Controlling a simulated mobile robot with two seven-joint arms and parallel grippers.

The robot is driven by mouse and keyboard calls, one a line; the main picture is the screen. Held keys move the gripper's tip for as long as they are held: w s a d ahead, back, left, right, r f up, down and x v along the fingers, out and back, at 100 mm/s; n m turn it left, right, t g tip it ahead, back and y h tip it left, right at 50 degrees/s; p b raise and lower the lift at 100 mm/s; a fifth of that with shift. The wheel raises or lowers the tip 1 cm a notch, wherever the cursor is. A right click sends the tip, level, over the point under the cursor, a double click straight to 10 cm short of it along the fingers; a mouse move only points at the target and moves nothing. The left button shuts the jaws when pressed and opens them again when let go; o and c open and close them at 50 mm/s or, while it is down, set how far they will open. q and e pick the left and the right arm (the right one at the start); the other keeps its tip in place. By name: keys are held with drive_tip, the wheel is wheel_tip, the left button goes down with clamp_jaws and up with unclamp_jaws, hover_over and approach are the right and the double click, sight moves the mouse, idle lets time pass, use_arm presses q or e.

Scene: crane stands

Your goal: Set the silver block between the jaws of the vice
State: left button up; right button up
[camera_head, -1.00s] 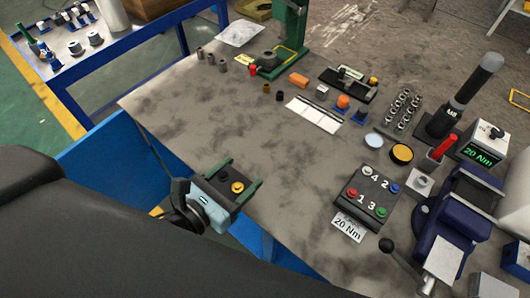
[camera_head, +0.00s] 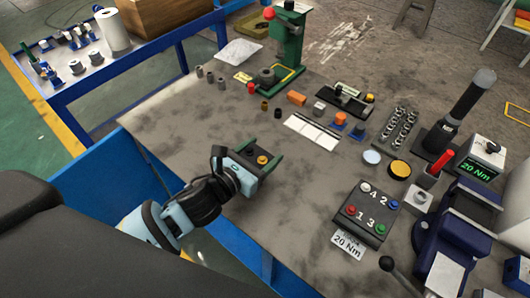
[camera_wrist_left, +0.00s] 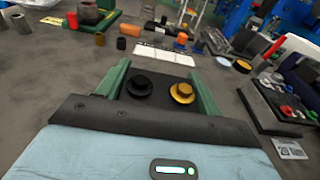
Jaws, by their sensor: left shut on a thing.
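My left gripper (camera_head: 266,158) comes in over the table's near left edge. Its green fingers close around a dark box (camera_wrist_left: 155,98) with a black and a yellow knob. A small silver-grey block (camera_head: 320,108) stands farther back, beyond the white tray and well away from this gripper. The dark blue vice (camera_head: 454,234) stands at the right, with grey plates on top and a black-knobbed handle; I cannot clearly make out the gap between its jaws. My right gripper is not in view.
A button box (camera_head: 363,215) stands left of the vice. A dark upright tool (camera_head: 463,110) and a torque display (camera_head: 480,158) stand behind it. A green press (camera_head: 287,40) is at the back. The table's (camera_head: 290,195) middle left is clear.

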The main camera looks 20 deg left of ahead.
sight(265, 154)
use_arm(q)
drive_tip(key=shift+w, duration=1.2)
drive_tip(key=shift+w+d+f+b, duration=0.1)
drive_tip(key=shift+w+f+b, duration=0.1)
drive_tip(key=shift+f, duration=0.7)
drive_tip(key=shift+w+f+b, duration=0.1)
drive_tip(key=shift+f+b, duration=0.1)
drive_tip(key=shift+f, duration=0.65)
drive_tip(key=shift+f, duration=0.2)
drive_tip(key=o, duration=1.4)
drive_tip(key=shift+s+f, duration=0.1)
drive_tip(key=shift+r, duration=0.3)
drive_tip(key=v, duration=1.2)
drive_tip(key=shift+f, duration=0.2)
